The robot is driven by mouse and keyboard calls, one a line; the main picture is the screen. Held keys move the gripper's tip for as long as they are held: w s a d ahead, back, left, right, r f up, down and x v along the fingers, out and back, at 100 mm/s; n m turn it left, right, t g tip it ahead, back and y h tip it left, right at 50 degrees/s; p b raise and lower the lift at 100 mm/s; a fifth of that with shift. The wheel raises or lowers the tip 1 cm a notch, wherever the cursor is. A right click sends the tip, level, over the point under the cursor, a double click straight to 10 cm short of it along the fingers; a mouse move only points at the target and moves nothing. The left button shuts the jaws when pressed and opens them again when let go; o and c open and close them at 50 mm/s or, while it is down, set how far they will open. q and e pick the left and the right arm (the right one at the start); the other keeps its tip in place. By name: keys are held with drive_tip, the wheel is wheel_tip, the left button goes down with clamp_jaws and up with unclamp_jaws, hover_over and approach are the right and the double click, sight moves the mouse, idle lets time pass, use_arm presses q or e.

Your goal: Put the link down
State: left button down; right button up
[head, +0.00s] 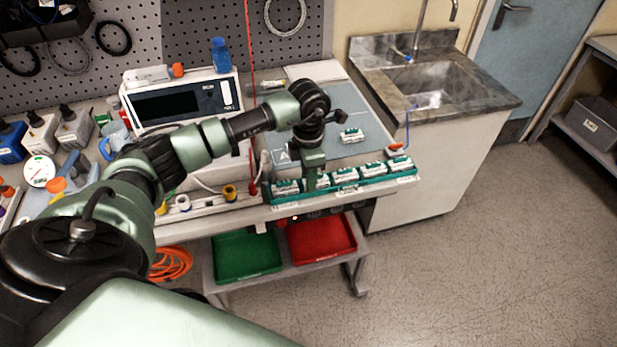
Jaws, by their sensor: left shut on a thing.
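My left gripper (317,182) reaches over the bench and points down at the long teal tray (330,197) along the bench's front edge. It is shut on the link, which is mostly hidden by the gripper, so I cannot tell whether it touches the tray. Several white-and-green units sit in a row in the tray, one left of the gripper (285,187) and others to its right (373,168). A similar white-and-green unit (351,135) lies alone on the grey mat (345,151) behind the tray. My right gripper is not in view.
A green bin (246,255) and a red bin (322,238) are on the lower shelf. A sink (440,85) is right. The right floor is clear.

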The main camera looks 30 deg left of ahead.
use_arm(q)
drive_tip(key=shift+s+d+f, duration=0.1)
drive_tip(key=shift+s+f, duration=0.15)
drive_tip(key=shift+f, duration=0.3)
drive_tip(key=c, duration=1.1)
unclamp_jaws()
drive_tip(key=shift+s+f, duration=0.1)
drive_tip(key=shift+o, duration=0.2)
drive_tip(key=shift+d, duration=0.1)
drive_tip(key=shift+r+p, duration=0.45)
drive_tip(key=shift+r, duration=0.1)
drive_tip(key=shift+w+r, duration=0.25)
drive_tip(key=shift+w, duration=0.05)
wheel_tip(320, 180, up, 12)
drive_tip(key=b, duration=0.3)
